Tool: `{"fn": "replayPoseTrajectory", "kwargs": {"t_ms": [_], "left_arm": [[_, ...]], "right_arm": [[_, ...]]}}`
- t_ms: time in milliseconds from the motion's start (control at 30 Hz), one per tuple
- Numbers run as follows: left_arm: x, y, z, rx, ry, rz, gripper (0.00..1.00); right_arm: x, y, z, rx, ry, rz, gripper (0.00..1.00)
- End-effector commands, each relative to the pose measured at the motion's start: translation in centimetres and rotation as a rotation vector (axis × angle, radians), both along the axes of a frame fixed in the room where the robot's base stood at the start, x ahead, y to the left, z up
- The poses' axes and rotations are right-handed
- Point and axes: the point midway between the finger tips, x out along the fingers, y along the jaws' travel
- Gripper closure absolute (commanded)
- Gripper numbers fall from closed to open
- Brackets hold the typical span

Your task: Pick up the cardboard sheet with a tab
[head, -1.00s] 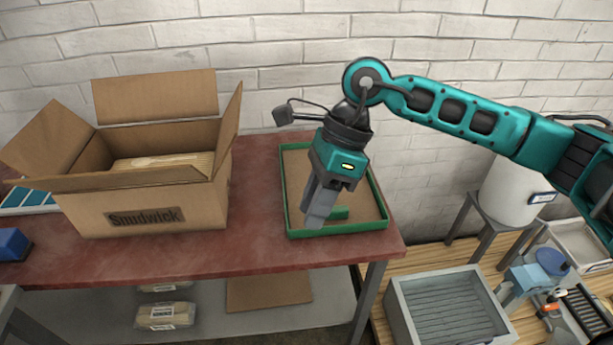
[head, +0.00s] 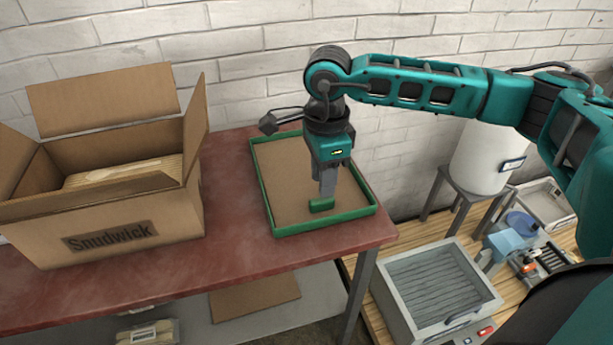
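The cardboard sheet (head: 290,178) is a flat brown sheet lying inside a shallow green-rimmed tray (head: 258,190) on the red table. Its green tab (head: 321,205) stands near the tray's front right part. My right gripper (head: 326,196) points straight down at the tab, with its grey fingers at the tab's top edge. The fingers show as one narrow column, so I cannot tell whether they are open or closed on the tab. The sheet looks flat in the tray. My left gripper is not in view.
An open cardboard box (head: 118,240) marked "Snudwick" stands left of the tray on the red table (head: 235,230). A brick wall (head: 230,60) is behind. A grey bin (head: 435,290) and a white drum (head: 485,160) on a stand are at the right, beyond the table edge.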

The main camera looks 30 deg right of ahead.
Motion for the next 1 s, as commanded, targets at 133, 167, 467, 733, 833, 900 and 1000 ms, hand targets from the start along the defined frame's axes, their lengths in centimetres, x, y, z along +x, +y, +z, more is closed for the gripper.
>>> {"fn": "replayPoseTrajectory", "kwargs": {"t_ms": [133, 167, 467, 733, 833, 900, 1000], "left_arm": [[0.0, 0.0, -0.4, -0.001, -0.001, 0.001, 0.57], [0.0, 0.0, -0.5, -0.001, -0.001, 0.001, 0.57], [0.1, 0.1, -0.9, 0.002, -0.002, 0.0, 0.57], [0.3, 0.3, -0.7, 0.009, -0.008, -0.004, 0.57], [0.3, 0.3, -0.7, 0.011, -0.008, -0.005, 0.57], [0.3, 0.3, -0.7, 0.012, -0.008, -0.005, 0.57], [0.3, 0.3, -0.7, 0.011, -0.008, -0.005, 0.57]], "right_arm": [[-0.3, 0.1, -2.1, 0.0, 0.005, 0.0, 0.68], [-0.3, 0.1, -2.6, -0.001, 0.006, 0.0, 0.68], [-0.3, 0.1, -5.2, 0.0, 0.002, 0.0, 0.68], [-0.3, 0.1, -5.1, 0.0, 0.002, 0.001, 0.78], [-0.3, 0.2, -5.1, 0.0, 0.002, 0.001, 0.87], [-0.3, 0.2, -5.1, 0.0, 0.002, 0.001, 0.94], [-0.3, 0.2, -5.1, 0.0, 0.002, 0.001, 1.0]]}}
